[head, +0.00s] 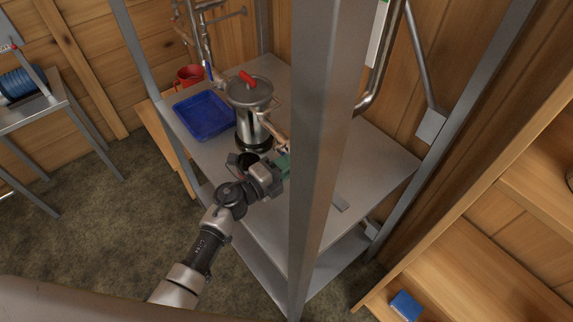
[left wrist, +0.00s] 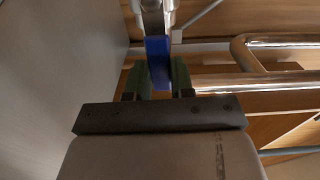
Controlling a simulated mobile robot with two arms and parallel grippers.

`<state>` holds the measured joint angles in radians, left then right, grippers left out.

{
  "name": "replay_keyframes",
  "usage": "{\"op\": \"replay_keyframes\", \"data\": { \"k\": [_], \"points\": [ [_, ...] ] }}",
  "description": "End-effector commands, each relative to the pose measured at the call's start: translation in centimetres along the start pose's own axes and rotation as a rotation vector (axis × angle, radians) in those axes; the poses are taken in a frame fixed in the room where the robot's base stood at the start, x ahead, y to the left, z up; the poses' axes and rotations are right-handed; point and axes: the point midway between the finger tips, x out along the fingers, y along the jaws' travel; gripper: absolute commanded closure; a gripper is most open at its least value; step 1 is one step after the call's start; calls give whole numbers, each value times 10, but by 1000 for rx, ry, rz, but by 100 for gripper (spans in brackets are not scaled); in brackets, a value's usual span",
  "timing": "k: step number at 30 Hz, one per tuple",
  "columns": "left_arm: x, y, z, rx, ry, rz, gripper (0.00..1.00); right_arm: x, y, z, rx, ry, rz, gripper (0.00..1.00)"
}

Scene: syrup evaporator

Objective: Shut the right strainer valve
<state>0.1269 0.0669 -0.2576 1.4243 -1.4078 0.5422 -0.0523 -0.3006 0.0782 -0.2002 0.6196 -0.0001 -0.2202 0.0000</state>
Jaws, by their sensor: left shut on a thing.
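In the left wrist view a blue valve handle (left wrist: 158,62) hangs from a metal fitting (left wrist: 153,14), between the two dark green fingers of my left gripper (left wrist: 158,82). The gripper is shut on this handle. In the head view my left gripper (head: 284,163) is at the edge of a grey upright post, beside the steel canister. The post hides the handle and part of the gripper there. Another small blue handle (head: 208,70) shows on the pipes at the back left. My right gripper is not in view.
The grey post (head: 325,150) stands close in front of the steel bench (head: 385,155). A steel canister (head: 250,115) with a red knob, a blue tray (head: 203,115) and a red mug (head: 188,76) stand on the bench. Metal pipes (left wrist: 265,82) run right of the handle.

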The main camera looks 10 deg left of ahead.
Motion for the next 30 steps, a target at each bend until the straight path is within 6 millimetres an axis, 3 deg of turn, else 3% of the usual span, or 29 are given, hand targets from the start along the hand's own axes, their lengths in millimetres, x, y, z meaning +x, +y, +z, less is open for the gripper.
{"op": "replay_keyframes", "data": {
  "k": [15,30],
  "points": [
    [0,-25,4,-334,-1,4,100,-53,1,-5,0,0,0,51],
    [0,-35,10,-575,-1,2,100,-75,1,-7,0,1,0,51]
  ]
}}
